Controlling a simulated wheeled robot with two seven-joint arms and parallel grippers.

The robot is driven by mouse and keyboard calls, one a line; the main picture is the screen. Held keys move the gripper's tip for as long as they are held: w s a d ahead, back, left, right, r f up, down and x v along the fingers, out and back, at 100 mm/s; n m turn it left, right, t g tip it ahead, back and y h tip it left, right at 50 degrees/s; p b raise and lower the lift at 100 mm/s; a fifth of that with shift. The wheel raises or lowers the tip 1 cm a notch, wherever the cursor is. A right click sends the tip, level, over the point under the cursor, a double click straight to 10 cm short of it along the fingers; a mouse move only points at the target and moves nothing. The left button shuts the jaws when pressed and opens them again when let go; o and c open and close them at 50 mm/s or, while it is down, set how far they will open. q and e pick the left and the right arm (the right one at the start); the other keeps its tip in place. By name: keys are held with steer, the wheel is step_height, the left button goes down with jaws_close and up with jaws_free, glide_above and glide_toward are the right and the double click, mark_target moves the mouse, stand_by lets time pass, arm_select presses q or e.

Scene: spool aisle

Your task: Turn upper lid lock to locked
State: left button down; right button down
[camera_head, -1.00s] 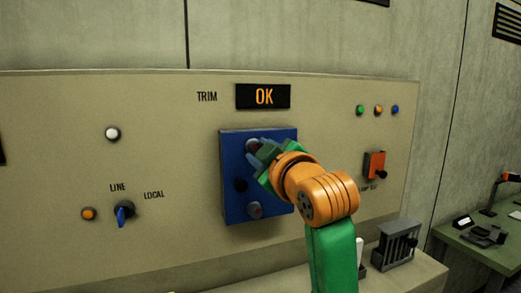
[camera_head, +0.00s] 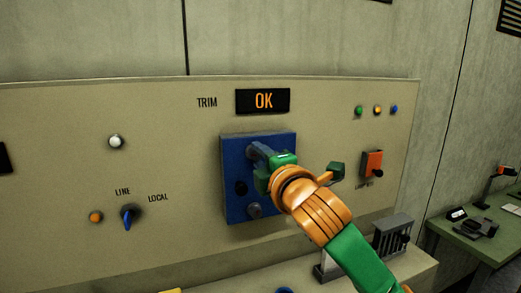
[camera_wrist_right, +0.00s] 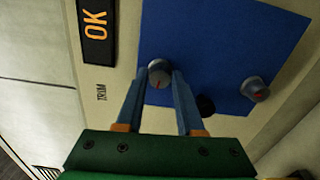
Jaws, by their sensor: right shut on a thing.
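The blue lid (camera_head: 232,211) is mounted on the beige panel under the TRIM display. My right gripper (camera_head: 256,153) reaches the lid's upper left area and hides the upper lock in the head view. In the right wrist view the upper lid lock (camera_wrist_right: 160,73), a round grey knob with a red mark, sits between the fingertips of my right gripper (camera_wrist_right: 157,78), which is shut on it. The lower lid lock (camera_head: 254,210) is a similar knob, free, and also shows in the wrist view (camera_wrist_right: 256,90). My left gripper is not in view.
A black knob (camera_head: 240,187) stands on the lid between the locks. The TRIM display (camera_head: 263,101) reads OK. A blue LINE/LOCAL switch (camera_head: 127,217) is at left. An orange switch box (camera_head: 371,163) and a grey slotted unit (camera_head: 394,236) are right of my arm.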

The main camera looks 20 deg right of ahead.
steer(key=shift+r+n+p, duration=0.15)
steer(key=shift+n+p, duration=0.2)
steer(key=shift+n, duration=0.25)
steer(key=c, duration=0.5)
jaws_free()
steer(key=shift+s+f, duration=0.25)
steer(key=shift+s, duration=0.05)
steer(key=s+b, duration=0.2)
steer(key=s, duration=0.4)
steer(key=shift+s+d+r+b, duration=0.1)
steer(key=shift+s+b, duration=0.1)
steer(key=shift+b, duration=0.1)
